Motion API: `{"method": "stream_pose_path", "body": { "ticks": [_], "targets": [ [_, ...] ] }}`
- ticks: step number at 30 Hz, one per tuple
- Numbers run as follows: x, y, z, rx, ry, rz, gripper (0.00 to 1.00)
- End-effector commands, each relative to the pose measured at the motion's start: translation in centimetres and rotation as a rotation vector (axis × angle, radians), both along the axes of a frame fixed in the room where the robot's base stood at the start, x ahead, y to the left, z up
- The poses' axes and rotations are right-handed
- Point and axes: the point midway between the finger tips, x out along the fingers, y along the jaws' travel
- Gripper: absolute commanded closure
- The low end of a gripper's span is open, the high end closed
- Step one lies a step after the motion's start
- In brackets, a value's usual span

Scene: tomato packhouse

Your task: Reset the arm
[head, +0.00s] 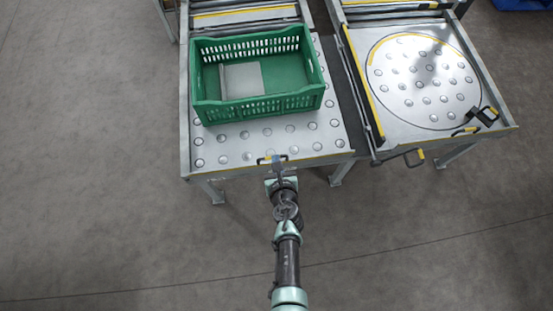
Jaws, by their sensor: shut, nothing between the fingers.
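My arm reaches up from the bottom of the head view toward the front edge of the left table. My gripper (278,160) is at the arm's far end, at or just above the table's front edge. It looks narrow and shut, with nothing held. It overlaps a small dark handle with yellow on that edge in the picture. I cannot tell whether they touch.
A green crate (262,107) with a pale flat sheet (241,80) inside stands on the left ball-studded table (200,172). The right table (395,118) has a round plate (455,75) and handles at its front. The grey floor (90,200) in front is clear.

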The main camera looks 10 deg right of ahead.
Motion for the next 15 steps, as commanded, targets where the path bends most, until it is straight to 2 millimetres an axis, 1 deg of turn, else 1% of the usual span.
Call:
{"method": "stream_pose_path", "body": {
  "ticks": [1,4,9,15],
  "targets": [
    [-0.1,0.0,1.1,-0.001,0.0,0.001,1.0],
    [-0.1,0.0,1.9,-0.001,0.001,0.001,1.0],
    [-0.2,0.0,2.4,0.001,0.001,0.001,1.0],
    [-0.2,0.0,2.4,0.0,0.001,0.0,1.0]
  ]
}}
